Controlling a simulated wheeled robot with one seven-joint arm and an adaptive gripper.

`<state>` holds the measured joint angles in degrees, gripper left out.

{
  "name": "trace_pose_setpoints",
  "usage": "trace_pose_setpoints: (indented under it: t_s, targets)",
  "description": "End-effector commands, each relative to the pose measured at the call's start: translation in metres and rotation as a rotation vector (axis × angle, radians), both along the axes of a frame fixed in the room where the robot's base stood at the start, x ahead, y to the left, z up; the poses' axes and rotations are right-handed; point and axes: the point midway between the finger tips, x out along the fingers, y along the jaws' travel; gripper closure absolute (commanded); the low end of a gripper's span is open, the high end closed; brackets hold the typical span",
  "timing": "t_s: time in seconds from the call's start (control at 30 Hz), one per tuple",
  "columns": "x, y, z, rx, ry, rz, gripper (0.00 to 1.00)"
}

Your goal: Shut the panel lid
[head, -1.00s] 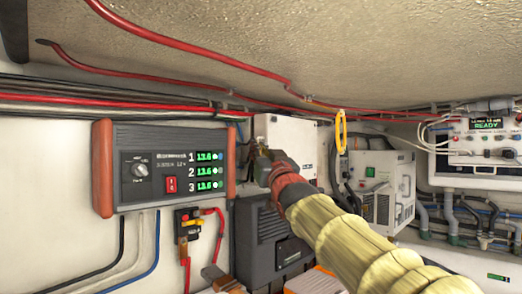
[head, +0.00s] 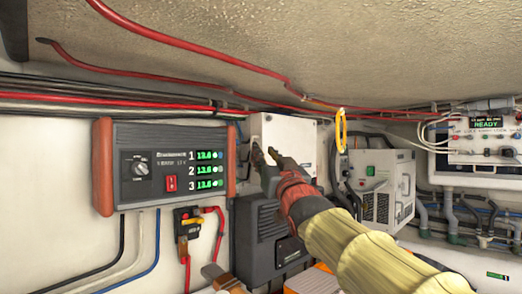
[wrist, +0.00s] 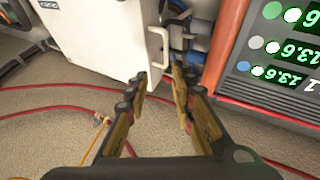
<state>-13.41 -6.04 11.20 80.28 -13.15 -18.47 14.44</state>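A white box with a flat white front, which I take for the panel lid (head: 290,133), is on the back wall, right of the red-ended meter unit. In the wrist view the white panel (wrist: 105,38) fills the upper middle, with a white bar handle (wrist: 160,45) along its right edge. My gripper (head: 265,154) is in front of the box's lower left part in the head view. In the wrist view my gripper (wrist: 160,82) has its fingers spread, with nothing between them, just short of the handle. Whether the lid stands ajar is unclear.
The meter unit (head: 145,185) with green digits is close beside my gripper on the left. A dark grey box (head: 262,243) sits below. A yellow ring (head: 341,130) hangs to the right. Red cables (head: 190,52) run along the ceiling.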

Motion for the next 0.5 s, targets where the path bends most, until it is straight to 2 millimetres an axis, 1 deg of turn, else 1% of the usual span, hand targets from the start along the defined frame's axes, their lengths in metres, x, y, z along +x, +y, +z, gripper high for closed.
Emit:
trace_pose_setpoints:
  t_s: [0.03, 0.23, 0.33, 0.5]
  targets:
    - [-0.009, -0.003, -0.003, -0.001, 0.000, 0.000, 0.75]
    - [-0.037, -0.012, -0.015, -0.001, 0.000, 0.000, 0.75]
    - [-0.048, -0.015, -0.020, -0.001, 0.000, 0.000, 0.75]
    - [-0.059, -0.018, -0.026, -0.001, 0.000, 0.000, 0.75]
